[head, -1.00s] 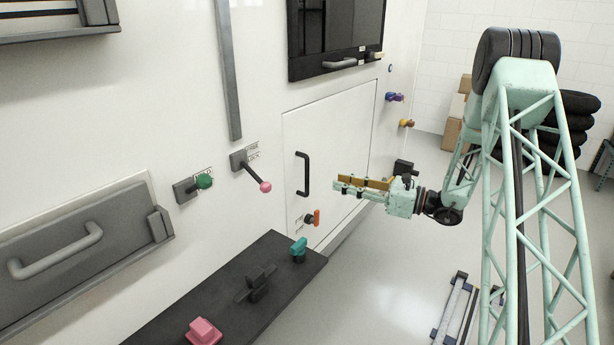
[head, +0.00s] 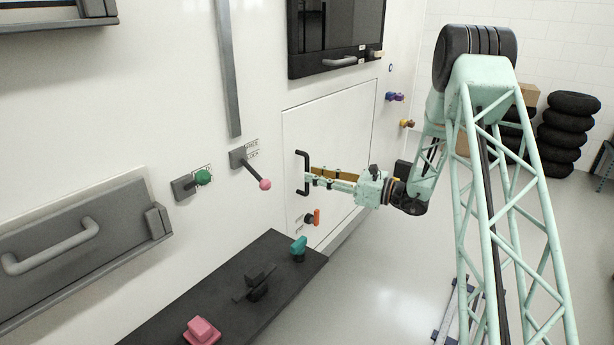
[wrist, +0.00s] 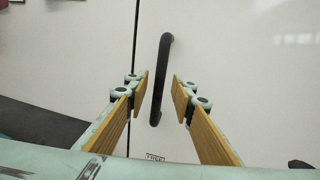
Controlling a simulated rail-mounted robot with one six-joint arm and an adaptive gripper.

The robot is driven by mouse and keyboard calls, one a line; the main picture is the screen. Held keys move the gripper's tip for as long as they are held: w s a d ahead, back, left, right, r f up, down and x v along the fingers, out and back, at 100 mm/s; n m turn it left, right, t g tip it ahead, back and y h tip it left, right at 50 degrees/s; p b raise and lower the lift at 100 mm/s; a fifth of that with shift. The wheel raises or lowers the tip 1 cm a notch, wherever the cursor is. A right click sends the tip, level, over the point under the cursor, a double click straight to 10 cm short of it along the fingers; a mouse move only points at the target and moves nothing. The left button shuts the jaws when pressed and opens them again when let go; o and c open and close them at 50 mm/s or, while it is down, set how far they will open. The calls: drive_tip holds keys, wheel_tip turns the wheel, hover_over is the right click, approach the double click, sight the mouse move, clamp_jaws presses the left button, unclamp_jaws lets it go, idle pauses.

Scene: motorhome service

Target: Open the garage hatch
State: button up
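The garage hatch (head: 345,135) is a white panel in the white wall and lies flush in its outline. Its black bar handle (head: 300,172) stands upright near the hatch's left edge. In the wrist view the handle (wrist: 160,75) shows between my two fingertips, with a gap on each side. My gripper (head: 310,178) is open at the handle's height; I cannot tell how deep the handle sits between the fingers.
A lever with a pink ball (head: 264,184) and a green knob (head: 203,177) are on the wall to the left. A dark bench (head: 220,290) with teal, black and pink controls stands below. Stacked tyres (head: 568,130) are at the back right. The floor before the hatch is clear.

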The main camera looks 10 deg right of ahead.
sight(307, 191)
drive_tip(key=shift+x, duration=1.7)
clamp_jaws()
